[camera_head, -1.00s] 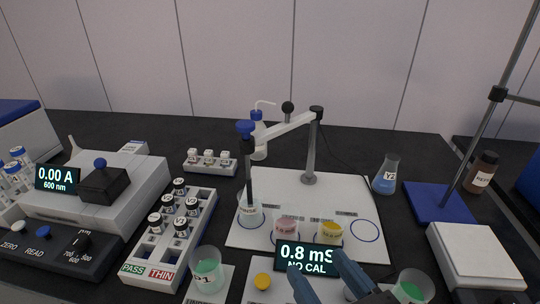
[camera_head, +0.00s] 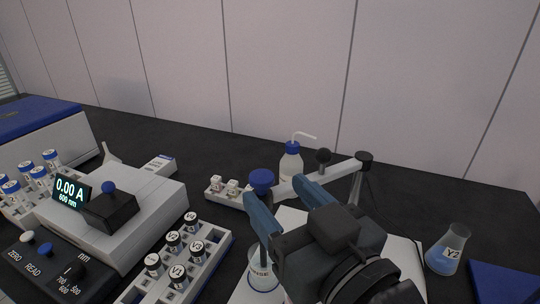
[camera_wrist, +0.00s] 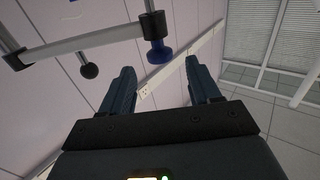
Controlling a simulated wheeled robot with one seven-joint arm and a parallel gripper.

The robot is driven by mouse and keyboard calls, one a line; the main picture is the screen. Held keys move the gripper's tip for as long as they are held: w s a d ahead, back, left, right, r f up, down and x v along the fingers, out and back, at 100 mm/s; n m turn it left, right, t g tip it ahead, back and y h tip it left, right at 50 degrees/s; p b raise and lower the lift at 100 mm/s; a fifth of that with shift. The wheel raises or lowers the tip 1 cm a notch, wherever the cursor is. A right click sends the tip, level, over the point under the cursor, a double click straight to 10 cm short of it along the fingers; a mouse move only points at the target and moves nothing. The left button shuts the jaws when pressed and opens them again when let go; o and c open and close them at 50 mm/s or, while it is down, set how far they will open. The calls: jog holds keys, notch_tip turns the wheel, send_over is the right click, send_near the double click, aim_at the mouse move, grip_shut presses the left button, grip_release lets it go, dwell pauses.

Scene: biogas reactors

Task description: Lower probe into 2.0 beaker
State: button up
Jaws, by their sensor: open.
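The probe's blue knob (camera_head: 262,177) sits at the end of a jointed white arm (camera_head: 335,173) on a post. Below it, the probe's dark rod is mostly behind my left finger and reaches down to the beaker marked RINSE (camera_head: 260,283); its depth there is unclear. My gripper (camera_head: 282,194) is open and empty beside the knob. In the wrist view, the knob (camera_wrist: 159,52) lies in line with the gap between my fingertips (camera_wrist: 160,68), apparently just beyond them. The 2.0 beaker cannot be made out; my gripper and the frame edge hide the other beakers.
A wash bottle (camera_head: 291,165) stands behind the probe arm. A vial rack (camera_head: 190,262) and the photometer (camera_head: 130,215) are to the left. A Y2 flask (camera_head: 447,250) and a blue stand base (camera_head: 505,283) are to the right.

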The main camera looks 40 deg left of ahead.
jog(key=p+x, duration=0.1)
jog(key=x, duration=0.6)
jog(key=shift+a, duration=0.25)
jog(key=shift+w, duration=0.15)
grip_shut()
